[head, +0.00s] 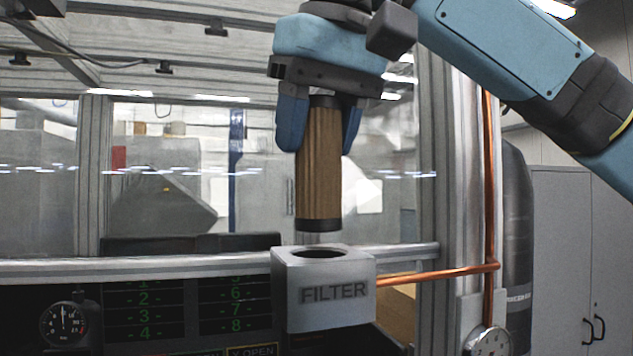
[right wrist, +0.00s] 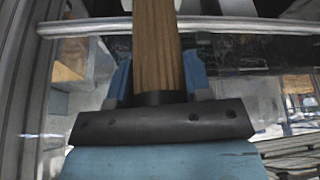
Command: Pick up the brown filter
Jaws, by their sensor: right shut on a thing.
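The brown filter (head: 320,172) is a pleated cylinder with black end caps. It hangs upright in my right gripper (head: 319,125), whose blue fingers are shut around its upper end. Its lower cap is just above the round opening of the grey housing (head: 323,288) marked FILTER, and a small gap shows between them. In the right wrist view the filter (right wrist: 157,50) stands between the blue fingers (right wrist: 158,82); its far end runs out of the top of the picture. My left gripper is not in view.
A copper pipe (head: 440,273) runs right from the housing to a vertical pipe. A dial gauge (head: 63,324) and a panel with green numbers (head: 145,312) are at lower left. A metal rail (head: 140,266) crosses behind the housing. A grey frame post (head: 462,150) stands right of the filter.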

